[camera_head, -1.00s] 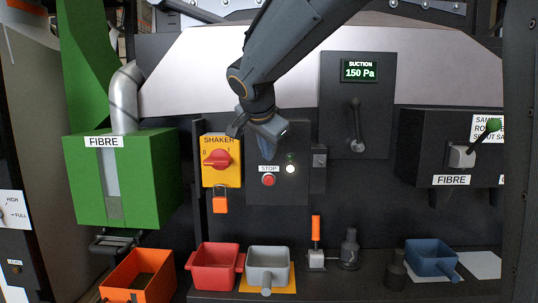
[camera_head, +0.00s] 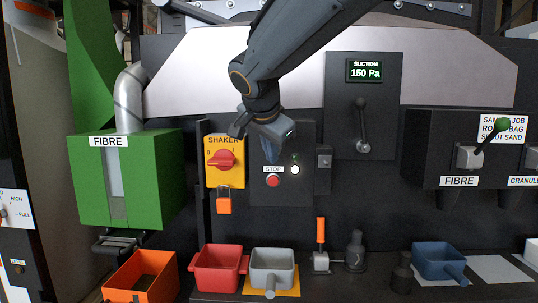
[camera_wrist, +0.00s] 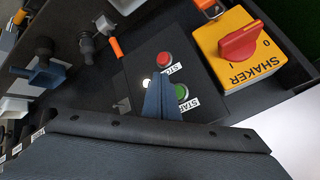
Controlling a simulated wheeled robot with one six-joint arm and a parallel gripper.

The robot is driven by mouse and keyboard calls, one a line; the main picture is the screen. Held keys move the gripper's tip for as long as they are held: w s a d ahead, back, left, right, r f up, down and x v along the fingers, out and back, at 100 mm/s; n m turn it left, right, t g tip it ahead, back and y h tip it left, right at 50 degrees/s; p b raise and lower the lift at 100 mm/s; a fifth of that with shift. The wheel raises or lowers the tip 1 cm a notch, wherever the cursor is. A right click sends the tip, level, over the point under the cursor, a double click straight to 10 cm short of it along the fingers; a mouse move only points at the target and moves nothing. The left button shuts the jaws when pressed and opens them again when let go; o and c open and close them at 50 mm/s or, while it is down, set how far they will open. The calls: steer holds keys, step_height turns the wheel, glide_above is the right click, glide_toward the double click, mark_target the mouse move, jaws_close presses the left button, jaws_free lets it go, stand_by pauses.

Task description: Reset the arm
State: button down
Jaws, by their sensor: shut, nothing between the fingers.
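My arm reaches down from the top of the head view. My gripper (camera_head: 270,154) hangs in front of the dark start/stop panel, pointing down, with its fingers together and nothing between them. In the wrist view the blue fingers (camera_wrist: 160,92) are closed in front of the same panel. They partly cover it between the red stop button (camera_wrist: 164,61) and the green start button (camera_wrist: 181,92). Whether they touch the panel cannot be told. A white lamp glows on the panel (camera_head: 295,169).
The yellow shaker switch (camera_head: 224,175) is just left of my gripper, with an orange padlock (camera_head: 224,206) below. Red (camera_head: 195,267), grey (camera_head: 272,257) and blue (camera_head: 438,250) trays stand below. A lever (camera_head: 362,125) is to the right; the green fibre box (camera_head: 150,185) is left.

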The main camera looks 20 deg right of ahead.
steer(key=s+f+n+g+y, duration=0.1)
steer(key=s+f+n+g, duration=0.1)
steer(key=s+f+n, duration=0.2)
steer(key=s+f+n+g+y, duration=0.1)
steer(key=s+f+n, duration=0.3)
steer(key=s+f, duration=0.7)
steer(key=s+f+n+g+y, duration=0.1)
steer(key=s+f+n+g, duration=0.3)
steer(key=f, duration=1.4)
steer(key=s, duration=0.4)
steer(key=shift+d+y, duration=0.3)
steer(key=shift+d, duration=0.1)
steer(key=shift+s+f, duration=0.1)
